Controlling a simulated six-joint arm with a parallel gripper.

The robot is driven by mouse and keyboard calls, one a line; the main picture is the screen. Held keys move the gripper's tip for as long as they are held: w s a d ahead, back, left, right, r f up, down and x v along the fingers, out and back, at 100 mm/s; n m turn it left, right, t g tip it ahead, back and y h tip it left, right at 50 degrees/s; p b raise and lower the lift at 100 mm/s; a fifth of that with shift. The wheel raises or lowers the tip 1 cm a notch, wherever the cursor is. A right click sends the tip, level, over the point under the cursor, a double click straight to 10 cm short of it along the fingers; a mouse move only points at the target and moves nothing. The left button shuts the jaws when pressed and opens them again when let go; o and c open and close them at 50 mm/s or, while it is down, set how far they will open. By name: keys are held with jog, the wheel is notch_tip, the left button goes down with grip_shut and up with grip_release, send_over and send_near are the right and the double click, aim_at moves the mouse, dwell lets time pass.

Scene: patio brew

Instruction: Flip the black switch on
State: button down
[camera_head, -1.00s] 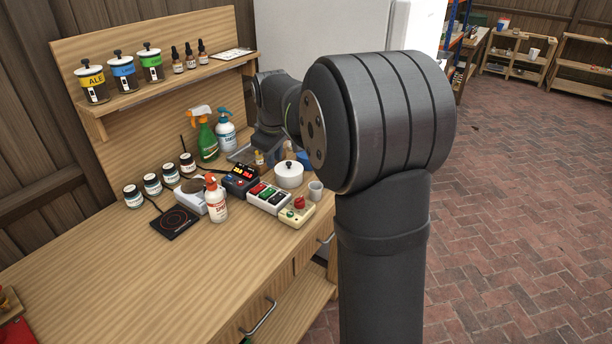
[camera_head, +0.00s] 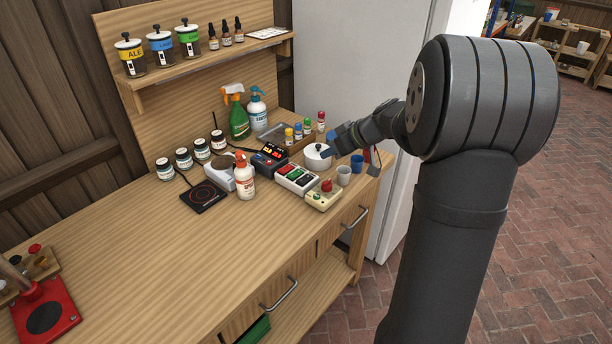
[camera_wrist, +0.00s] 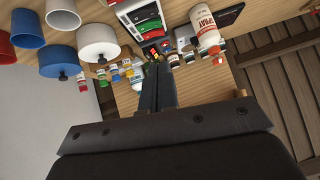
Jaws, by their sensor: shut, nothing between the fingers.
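A white switch box (camera_head: 297,179) with a row of red, green and dark rockers stands on the bench. A dark rocker shows toward its right end, too small to read its position. In the wrist view the switch box (camera_wrist: 140,17) is at the top, partly cut off by the frame edge. My gripper (camera_wrist: 157,68) is shut and empty, its fingers pointing toward the bench things, apart from the box in the picture. In the head view my gripper (camera_head: 329,150) is by the white pot, right of and behind the switch box; its tips are hard to make out.
Close around the switch box are a display box (camera_head: 270,158), a box with a red knob (camera_head: 323,196), a white lidded pot (camera_head: 317,160), a spray bottle (camera_head: 245,178) and cups (camera_head: 343,176). A black hotplate (camera_head: 204,196) lies left.

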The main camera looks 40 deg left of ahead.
jog(key=shift+a, duration=0.1)
send_over(299, 180)
jog(key=d, duration=0.2)
jog(key=f, duration=0.7)
jog(key=shift+w+d+f, duration=0.1)
jog(key=shift+w+f, duration=0.1)
jog(key=shift+w, duration=0.1)
notch_tip(299, 180, down, 2)
jog(key=shift+s+d+f, duration=0.1)
jog(key=shift+d+f, duration=0.05)
jog(key=shift+f, duration=0.65)
jog(key=shift+s+f, duration=0.2)
jog(key=shift+f, duration=0.15)
jog(key=shift+w, duration=0.15)
jog(key=shift+w+r, duration=0.3)
jog(key=shift+w, duration=0.3)
